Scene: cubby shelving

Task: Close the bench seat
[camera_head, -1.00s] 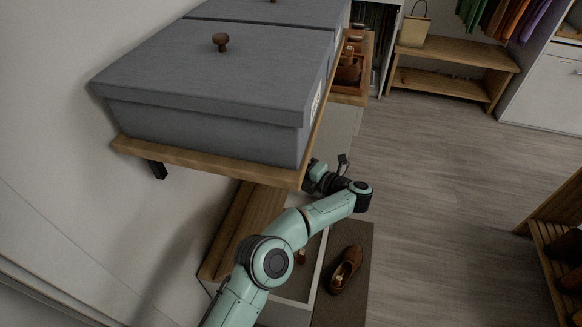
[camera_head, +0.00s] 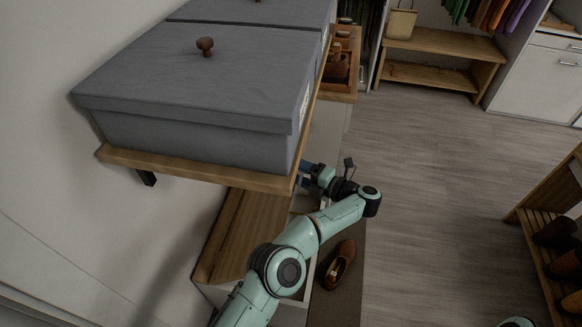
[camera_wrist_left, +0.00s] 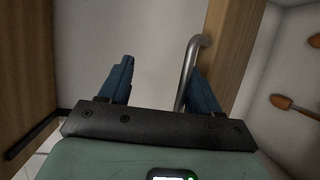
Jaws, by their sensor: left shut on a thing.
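The bench is partly hidden below the shelf and behind my left arm; its wooden seat (camera_head: 238,232) shows in the head view. In the left wrist view, the blue fingers of my left gripper (camera_wrist_left: 165,90) stand on either side of a curved metal handle (camera_wrist_left: 190,62). The handle lies close against the right finger, next to a wooden edge (camera_wrist_left: 232,45). My left gripper shows partly under the shelf edge in the head view (camera_head: 306,174). My right gripper is out of view; a piece of my other arm shows at bottom right.
Grey lidded boxes (camera_head: 205,85) sit on a wooden wall shelf (camera_head: 200,168) above my left arm. A brown shoe (camera_head: 338,266) lies on a dark mat (camera_head: 345,300) beside the bench. A shoe rack (camera_head: 545,235) stands at right. The floor (camera_head: 430,180) between is clear.

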